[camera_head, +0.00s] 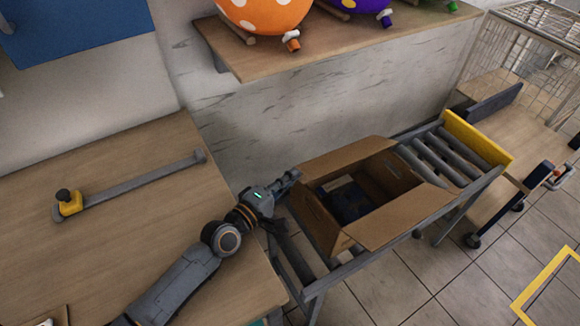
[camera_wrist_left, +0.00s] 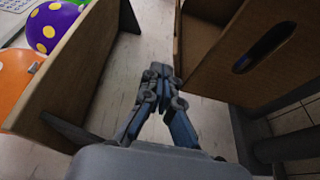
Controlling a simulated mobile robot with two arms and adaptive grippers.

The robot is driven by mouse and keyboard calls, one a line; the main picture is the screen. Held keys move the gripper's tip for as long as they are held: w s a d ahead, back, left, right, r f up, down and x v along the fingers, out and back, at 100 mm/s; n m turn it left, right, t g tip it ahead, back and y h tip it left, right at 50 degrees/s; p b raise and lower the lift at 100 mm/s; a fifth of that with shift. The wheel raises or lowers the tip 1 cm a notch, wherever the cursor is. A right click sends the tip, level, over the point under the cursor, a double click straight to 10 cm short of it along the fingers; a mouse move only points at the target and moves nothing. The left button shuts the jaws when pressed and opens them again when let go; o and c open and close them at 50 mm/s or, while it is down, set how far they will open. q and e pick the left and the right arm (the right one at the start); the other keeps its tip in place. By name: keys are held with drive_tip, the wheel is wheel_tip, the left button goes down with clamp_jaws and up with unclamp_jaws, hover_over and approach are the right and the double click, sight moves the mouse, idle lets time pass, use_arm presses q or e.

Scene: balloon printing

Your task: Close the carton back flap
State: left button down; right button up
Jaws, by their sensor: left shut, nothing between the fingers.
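The brown carton (camera_head: 388,178) stands open on the roller conveyor in the head view. Its back flap (camera_head: 345,154) is open and leans outward toward the wall. The front flap (camera_head: 398,216) is also open outward. A dark blue item (camera_head: 346,202) lies inside. My left gripper (camera_head: 296,176) is at the carton's back left corner, close to the back flap's left end; I cannot tell whether they touch. In the left wrist view the gripper (camera_wrist_left: 163,72) is shut and empty, beside the carton wall with a hand hole (camera_wrist_left: 222,55). My right gripper is out of view.
A wooden shelf (camera_head: 236,58) with an orange balloon (camera_head: 266,12) and a purple balloon (camera_head: 362,4) is on the wall behind. The conveyor (camera_head: 440,160) ends at a yellow stop (camera_head: 478,138). A wooden table (camera_head: 110,165) lies left. A wire cart (camera_head: 520,50) stands at right.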

use_arm(q)
drive_tip(key=shift+s+f, duration=0.1)
idle(0.5)
drive_tip(key=f+v, duration=0.1)
drive_tip(key=v, duration=1.1)
drive_tip(key=w+d+r+m+g+p, duration=0.2)
drive_tip(key=w+d+r+m+g, duration=0.15)
drive_tip(key=w+m+g, duration=0.5)
drive_tip(key=w+a+r+m+g+y+p, duration=0.1)
drive_tip(key=w+a+r+m+g, duration=0.2)
drive_tip(key=r+m, duration=0.7)
drive_tip(key=shift+m+g, duration=0.25)
drive_tip(key=shift+m, duration=0.3)
drive_tip(key=d+f+p, duration=0.1)
drive_tip(key=d+f, duration=0.1)
drive_tip(key=f, duration=0.1)
drive_tip(key=d+f+p, duration=0.1)
drive_tip(key=d+f, duration=0.1)
drive_tip(key=f, duration=0.2)
drive_tip(key=d+f+p, duration=0.1)
drive_tip(key=d+f, duration=0.2)
drive_tip(key=shift+s+d+f+p, duration=0.15)
drive_tip(key=shift+s+f+p, duration=0.15)
drive_tip(key=shift+s+p, duration=0.1)
drive_tip(key=shift+s+f, duration=0.2)
drive_tip(key=shift+f, duration=0.3)
